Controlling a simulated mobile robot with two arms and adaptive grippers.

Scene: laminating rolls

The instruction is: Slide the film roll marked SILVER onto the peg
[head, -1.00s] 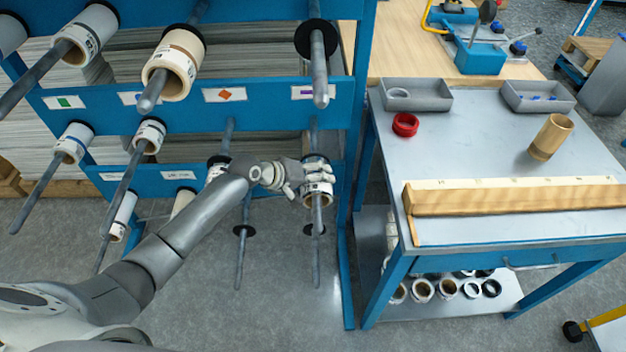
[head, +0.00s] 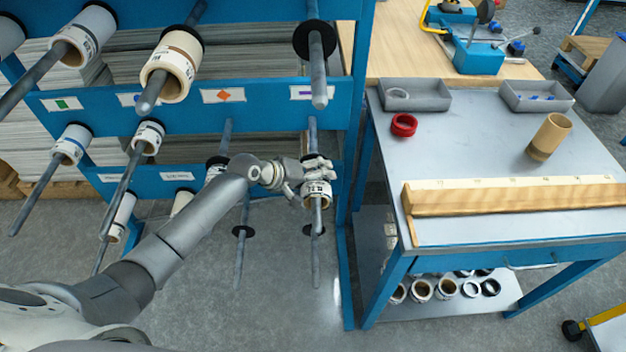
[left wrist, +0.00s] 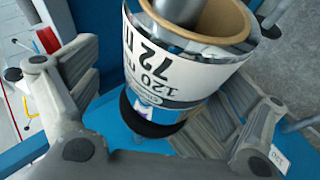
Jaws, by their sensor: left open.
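A white-labelled film roll (head: 318,193) with a tan core is on a grey peg (head: 318,222) at the right end of the rack's lower part. In the left wrist view the roll (left wrist: 180,68) shows "120" and "72" print upside down, and the peg (left wrist: 178,10) passes through its core. The word SILVER cannot be read. A black collar (left wrist: 150,118) is behind the roll, close to it. My left gripper (head: 317,176) is open around the roll; its fingers also show either side of it in the left wrist view. My right gripper is not in view.
The blue rack (head: 270,98) has several other grey pegs, some with rolls, such as a large one (head: 175,67). A metal-topped table (head: 470,135) to the right holds grey trays (head: 415,95), a red ring (head: 404,125), a tan tube (head: 549,137) and a wooden strip (head: 510,197).

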